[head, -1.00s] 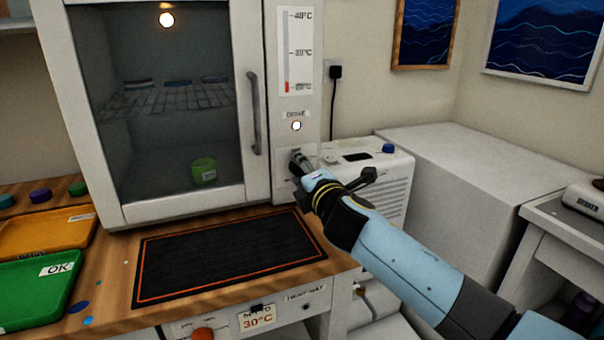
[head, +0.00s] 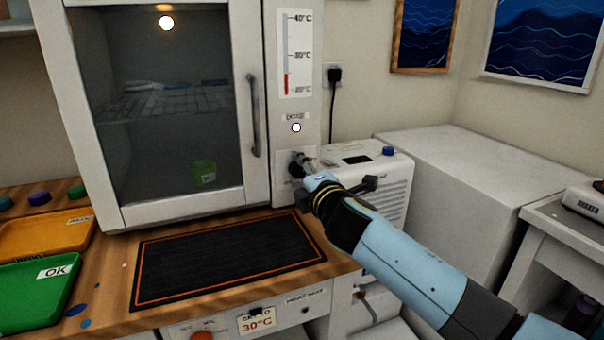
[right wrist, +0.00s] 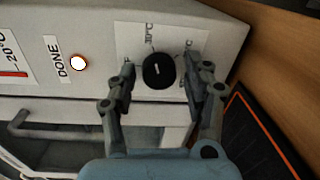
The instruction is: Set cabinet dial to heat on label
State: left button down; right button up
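The black cabinet dial (right wrist: 158,71) sits on a white label plate (right wrist: 128,40) of the cabinet (head: 310,110). A short white mark shows on its face; I cannot tell which label it points to. Part of the printing reads °C, and some is hidden by a finger. My right gripper (right wrist: 160,75) is open, one finger on each side of the dial, with small gaps. In the head view my right gripper (head: 303,166) is at the cabinet's lower right panel and partly covers the dial. My left gripper is out of view.
The cabinet door (head: 258,115) is shut, with a green cup (head: 203,173) inside. A thermometer strip (head: 296,55) shows a short red column above a lit round lamp (head: 296,128). A white machine (head: 385,180) stands close to my right arm. A black mat (head: 230,255) lies clear in front.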

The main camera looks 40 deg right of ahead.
jog(key=shift+o, duration=0.2)
jog(key=shift+s, duration=0.1)
jog(key=v, duration=1.1)
jog(key=shift+s, duration=0.35)
jog(key=shift+a, duration=0.15)
